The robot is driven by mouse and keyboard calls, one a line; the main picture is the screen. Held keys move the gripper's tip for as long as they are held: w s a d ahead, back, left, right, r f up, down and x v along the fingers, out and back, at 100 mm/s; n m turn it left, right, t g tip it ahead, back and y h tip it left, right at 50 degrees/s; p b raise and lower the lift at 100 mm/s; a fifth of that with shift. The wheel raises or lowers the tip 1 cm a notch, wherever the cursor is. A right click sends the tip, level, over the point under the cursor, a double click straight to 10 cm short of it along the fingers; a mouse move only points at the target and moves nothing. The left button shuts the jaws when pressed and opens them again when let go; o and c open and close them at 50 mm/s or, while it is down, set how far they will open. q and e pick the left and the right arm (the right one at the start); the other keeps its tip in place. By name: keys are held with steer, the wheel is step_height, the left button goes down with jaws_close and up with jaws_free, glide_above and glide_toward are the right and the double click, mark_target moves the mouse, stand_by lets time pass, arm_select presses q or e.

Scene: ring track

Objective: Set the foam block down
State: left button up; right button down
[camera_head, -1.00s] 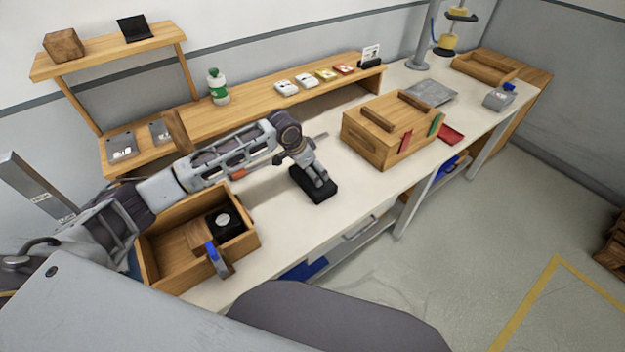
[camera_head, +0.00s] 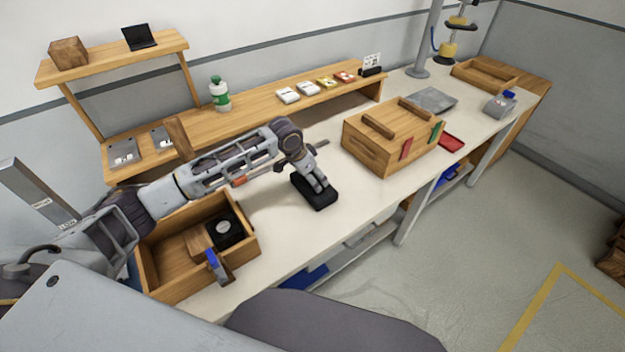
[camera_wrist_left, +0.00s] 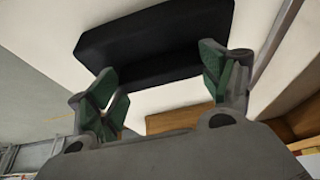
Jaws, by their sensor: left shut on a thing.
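The foam block appears as a black slab (camera_head: 322,201) at the middle of the white bench top in the head view. My left gripper (camera_head: 318,184) reaches down over it, shut on it. In the left wrist view the black block (camera_wrist_left: 155,35) spans across beyond the green finger pads of the left gripper (camera_wrist_left: 163,78), with pale bench behind it. The block sits on or very close to the bench top; I cannot tell whether it touches. My right gripper is not in view.
An open wooden bin (camera_head: 150,272) holding a black item (camera_head: 224,228) stands left of the block. A wooden box (camera_head: 375,155) stands to the right, and a shelf (camera_head: 255,100) with a bottle (camera_head: 219,94) runs behind. Bare bench (camera_head: 270,235) surrounds the block.

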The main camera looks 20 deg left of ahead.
arm_select(q)
steer(key=shift+r, duration=0.6)
step_height(320, 180, up, 8)
steer(key=shift+f, duration=0.1)
steer(key=shift+r, duration=0.45)
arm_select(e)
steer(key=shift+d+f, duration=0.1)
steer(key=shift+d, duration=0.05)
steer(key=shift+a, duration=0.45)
